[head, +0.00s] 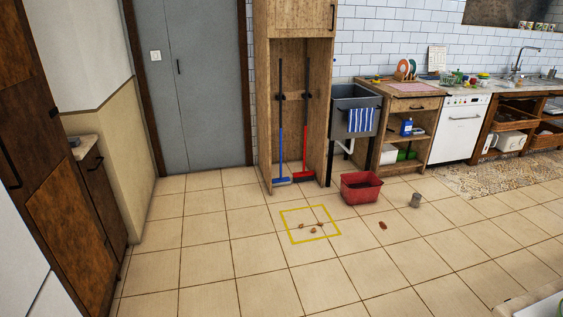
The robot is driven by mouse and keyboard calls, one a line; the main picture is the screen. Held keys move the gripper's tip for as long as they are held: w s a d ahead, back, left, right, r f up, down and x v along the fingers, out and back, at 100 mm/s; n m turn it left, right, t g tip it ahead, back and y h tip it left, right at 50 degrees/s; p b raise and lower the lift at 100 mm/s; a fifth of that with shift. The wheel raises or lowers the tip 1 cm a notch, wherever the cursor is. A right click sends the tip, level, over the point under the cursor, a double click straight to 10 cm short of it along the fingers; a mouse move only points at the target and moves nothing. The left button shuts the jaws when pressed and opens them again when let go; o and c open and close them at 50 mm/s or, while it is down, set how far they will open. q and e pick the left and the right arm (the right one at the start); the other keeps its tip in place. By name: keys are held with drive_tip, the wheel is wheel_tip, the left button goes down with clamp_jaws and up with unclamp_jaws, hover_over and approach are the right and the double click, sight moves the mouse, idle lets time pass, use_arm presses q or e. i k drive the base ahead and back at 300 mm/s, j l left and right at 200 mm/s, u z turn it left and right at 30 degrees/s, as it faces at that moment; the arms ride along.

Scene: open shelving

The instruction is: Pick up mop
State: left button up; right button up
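Two long-handled cleaning tools stand upright in an open wooden cabinet niche at the back middle of the head view. The left one (280,140) has a dark upper handle, a blue lower handle and a wide blue and pale head resting on the cabinet floor. The right one (305,135) has a dark upper handle, a red lower part and a red head. At this size I cannot tell which is the mop. Neither of my grippers is in view.
A red bucket (361,188) stands on the floor right of the cabinet (263,110). A yellow square outline (290,226) surrounds small brown bits. A small grey can (415,200) stands farther right. A grey sink (354,97) adjoins the cabinet. The tiled floor in front is mostly clear.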

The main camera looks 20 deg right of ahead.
sight(280, 181)
drive_tip(key=i+z, duration=0.35)
drive_tip(key=i, duration=1.25)
